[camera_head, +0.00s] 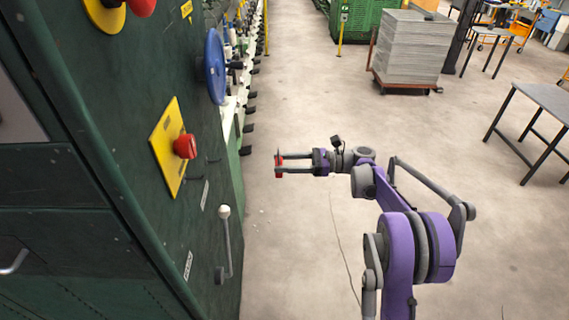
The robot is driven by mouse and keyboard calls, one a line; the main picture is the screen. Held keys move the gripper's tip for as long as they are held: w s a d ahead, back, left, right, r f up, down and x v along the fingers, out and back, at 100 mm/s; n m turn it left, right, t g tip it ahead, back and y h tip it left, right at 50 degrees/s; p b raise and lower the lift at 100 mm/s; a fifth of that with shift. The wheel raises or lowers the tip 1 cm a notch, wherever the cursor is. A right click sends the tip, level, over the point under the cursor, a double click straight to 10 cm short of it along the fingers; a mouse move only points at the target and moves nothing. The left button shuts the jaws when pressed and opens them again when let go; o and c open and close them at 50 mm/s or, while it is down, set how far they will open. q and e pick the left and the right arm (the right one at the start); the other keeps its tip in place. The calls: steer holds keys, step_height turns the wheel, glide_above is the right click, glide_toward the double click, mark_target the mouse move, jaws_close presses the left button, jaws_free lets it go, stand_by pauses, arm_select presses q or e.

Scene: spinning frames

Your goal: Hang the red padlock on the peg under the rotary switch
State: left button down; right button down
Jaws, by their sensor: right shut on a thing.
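The red padlock (279,166) is between the fingers of my right gripper (280,163), which is shut on it. It is held in the air in front of the green cabinet, apart from it, and looks small, with its shackle hard to make out. A red knob (185,146) on a yellow plate (167,150) is on the cabinet face to the left; it looks like the rotary switch. Small dark pegs stick out just below and right of it, but I cannot tell which is the named peg. My left gripper is not in view.
The green cabinet (110,160) fills the left side. A blue handwheel (215,66) and a lever with a pale knob (225,212) stick out from it. Open floor lies around my right arm. A stack of sheets (413,45) and a table (545,100) stand farther off.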

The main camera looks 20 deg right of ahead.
steer(key=shift+r, duration=0.4)
steer(key=v, duration=0.7)
steer(key=shift+d, duration=0.25)
steer(key=shift+a, duration=0.1)
stand_by(1.2)
steer(key=p, duration=0.3)
glide_toward(187, 189)
steer(key=shift+r+b+x, duration=0.1)
steer(key=shift+r+x, duration=0.1)
steer(key=shift+x, duration=0.65)
steer(key=shift+r+b+x, duration=0.15)
steer(key=shift+r+x, duration=0.05)
steer(key=shift+x, duration=0.65)
steer(key=shift+r+b+x, duration=0.1)
steer(key=shift+r+x, duration=0.1)
steer(key=shift+x, duration=0.6)
steer(key=shift+w+a+f+b, duration=0.1)
steer(key=shift+a+f+b, duration=0.3)
steer(key=shift+a+f, duration=0.15)
